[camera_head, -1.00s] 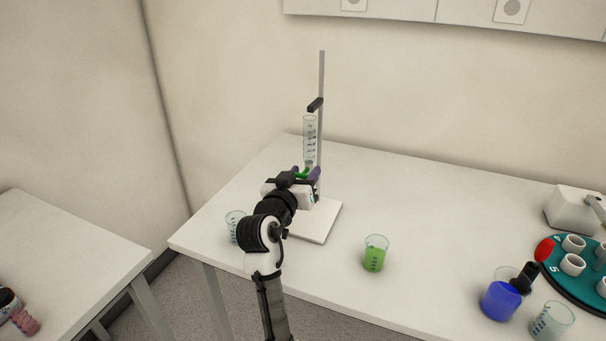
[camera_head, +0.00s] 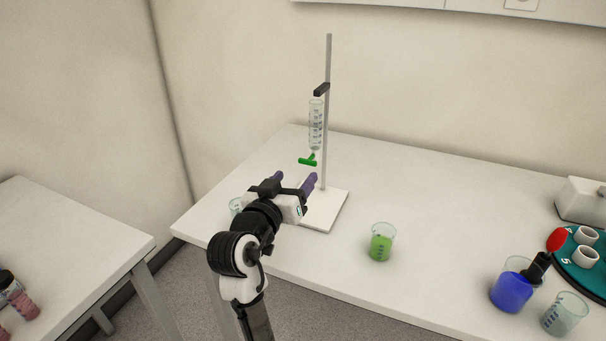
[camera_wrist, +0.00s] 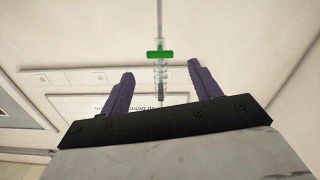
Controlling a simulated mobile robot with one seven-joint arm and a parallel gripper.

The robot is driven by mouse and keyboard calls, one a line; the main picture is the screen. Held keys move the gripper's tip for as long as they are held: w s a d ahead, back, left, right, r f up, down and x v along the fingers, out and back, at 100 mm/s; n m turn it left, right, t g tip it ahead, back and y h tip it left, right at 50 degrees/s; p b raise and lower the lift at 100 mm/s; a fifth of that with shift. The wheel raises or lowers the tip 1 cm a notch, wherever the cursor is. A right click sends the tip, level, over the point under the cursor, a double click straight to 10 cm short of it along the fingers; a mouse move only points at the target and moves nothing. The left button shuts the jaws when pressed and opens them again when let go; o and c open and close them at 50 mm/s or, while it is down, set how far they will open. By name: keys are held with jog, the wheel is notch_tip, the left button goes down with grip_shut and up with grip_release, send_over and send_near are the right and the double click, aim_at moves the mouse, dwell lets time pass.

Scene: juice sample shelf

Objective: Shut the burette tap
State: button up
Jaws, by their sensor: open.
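The burette (camera_head: 316,125) is a clear graduated tube held upright by a dark clamp (camera_head: 321,89) on a grey rod stand (camera_head: 327,60). Its green tap (camera_head: 307,161) is at the lower end, with the handle lying crosswise to the tube. The tap also shows in the wrist view (camera_wrist: 160,54), beyond my fingertips. My gripper (camera_head: 295,180) is below and in front of the tap, apart from it. Its purple fingers (camera_wrist: 160,70) are spread and nothing is between them. The stand's white base (camera_head: 325,212) is partly hidden by my gripper.
A beaker (camera_head: 236,206) stands left of my gripper, partly hidden. A beaker of green liquid (camera_head: 382,243) stands to the right. Farther right are a blue-filled beaker (camera_head: 510,291), an empty beaker (camera_head: 564,314) and a teal carousel (camera_head: 568,270). The bench behind the green beaker is clear.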

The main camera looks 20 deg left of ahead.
jog(key=s+b, duration=0.1)
jog(key=s, duration=0.4)
jog(key=shift+a, duration=0.1)
dwell(0.3)
